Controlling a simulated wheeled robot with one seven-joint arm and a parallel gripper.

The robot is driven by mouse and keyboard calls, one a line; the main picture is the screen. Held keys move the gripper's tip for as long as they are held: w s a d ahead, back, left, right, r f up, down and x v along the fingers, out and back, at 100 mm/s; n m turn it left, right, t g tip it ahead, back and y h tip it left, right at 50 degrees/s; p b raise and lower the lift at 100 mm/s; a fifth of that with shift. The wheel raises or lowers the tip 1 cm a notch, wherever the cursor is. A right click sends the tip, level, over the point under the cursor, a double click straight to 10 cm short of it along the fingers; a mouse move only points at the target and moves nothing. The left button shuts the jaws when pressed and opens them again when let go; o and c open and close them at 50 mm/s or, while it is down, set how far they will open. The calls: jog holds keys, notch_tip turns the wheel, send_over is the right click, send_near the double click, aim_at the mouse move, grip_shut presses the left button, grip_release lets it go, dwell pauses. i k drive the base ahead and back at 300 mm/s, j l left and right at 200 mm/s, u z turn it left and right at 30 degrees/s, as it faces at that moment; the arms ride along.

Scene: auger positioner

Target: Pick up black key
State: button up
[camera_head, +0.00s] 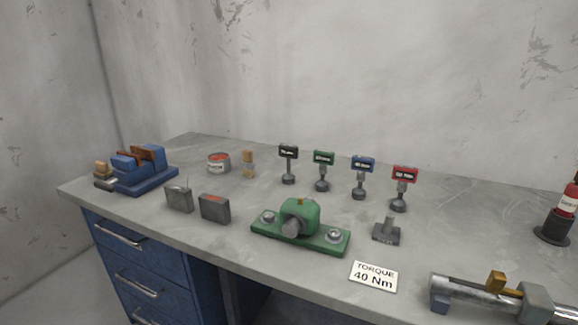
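The black key (288,163) stands upright towards the back of the grey workbench. It has a black rectangular head with small white lettering, a thin stem and a round dark base. It is the leftmost in a row of similar keys, and nothing visible touches it. To its right stand a green key (323,171), a blue key (361,177) and a red key (402,188).
A green bolted fixture (300,226), a grey post (386,232) and a "TORQUE 40 Nm" card (373,277) are nearer the front. Left are grey blocks (215,208), a tin (219,163) and a blue vise (145,172). A metal cylinder assembly (465,290) lies front right.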

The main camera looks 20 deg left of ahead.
aim_at(288, 151)
jog(key=z, duration=0.65)
jog(key=u, duration=1.65)
